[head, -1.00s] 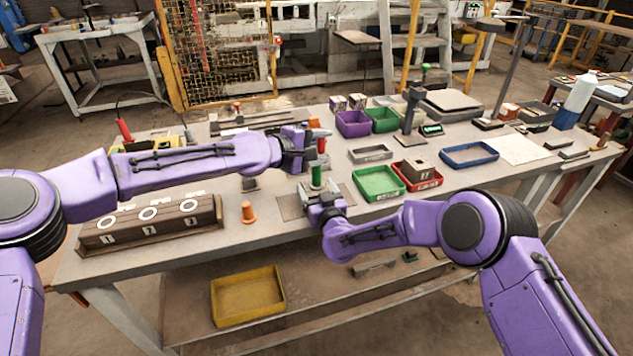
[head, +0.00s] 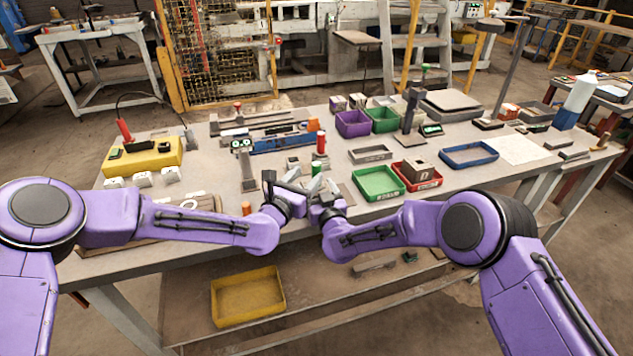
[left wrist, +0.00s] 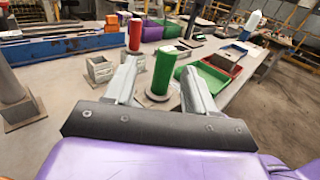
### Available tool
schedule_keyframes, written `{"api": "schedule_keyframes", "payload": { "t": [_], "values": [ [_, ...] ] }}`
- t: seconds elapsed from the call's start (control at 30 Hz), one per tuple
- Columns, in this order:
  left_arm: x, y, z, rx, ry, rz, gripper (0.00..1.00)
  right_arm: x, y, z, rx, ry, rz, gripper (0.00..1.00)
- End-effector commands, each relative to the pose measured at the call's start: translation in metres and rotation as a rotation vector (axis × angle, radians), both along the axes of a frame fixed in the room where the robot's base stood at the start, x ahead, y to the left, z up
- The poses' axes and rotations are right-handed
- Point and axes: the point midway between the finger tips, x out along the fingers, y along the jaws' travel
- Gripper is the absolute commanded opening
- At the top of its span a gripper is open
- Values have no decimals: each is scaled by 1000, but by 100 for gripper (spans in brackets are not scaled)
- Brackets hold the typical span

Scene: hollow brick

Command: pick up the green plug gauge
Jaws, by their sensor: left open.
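The green plug gauge (left wrist: 164,72) stands upright on a round base in the left wrist view. My left gripper (head: 304,178) is open and low over the bench. In the left wrist view its two pale fingers reach toward the gauge, which shows between them, slightly beyond their tips. I see no grip on it. In the head view the gauge is mostly hidden by the left gripper's fingers. My right gripper (head: 327,203) is close beside the left one at the bench's front edge; its jaws are too small to read.
A red plug gauge (head: 320,143) stands just behind; it also shows in the left wrist view (left wrist: 134,35). A green tray (head: 379,184) and a red tray (head: 425,186) lie to the right. An orange cone (head: 246,208) is left of the grippers.

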Motion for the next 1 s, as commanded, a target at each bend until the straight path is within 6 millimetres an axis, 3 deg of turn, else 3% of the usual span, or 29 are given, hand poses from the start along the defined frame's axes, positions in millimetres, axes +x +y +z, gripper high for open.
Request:
{"api": "schedule_keyframes", "payload": {
  "t": [0.17,0.3,0.53,0.57,0.7,0.73,1.0],
  "values": [
    [23,-22,2,4,-3,-3,55,0,0,0,0,0,0,37],
    [40,-29,1,2,-1,-1,55,0,0,0,0,0,0,37],
    [43,-29,2,2,-1,-1,55,0,0,0,1,0,-1,37],
    [43,-29,2,2,-1,-1,52,0,0,0,1,0,-1,37],
    [43,-29,2,2,-1,0,6,0,0,0,0,0,-1,37],
    [43,-29,2,2,-1,0,0,0,0,0,0,0,-1,37],
    [43,-29,3,1,-3,0,0,0,0,0,0,0,-1,37]
  ]
}}
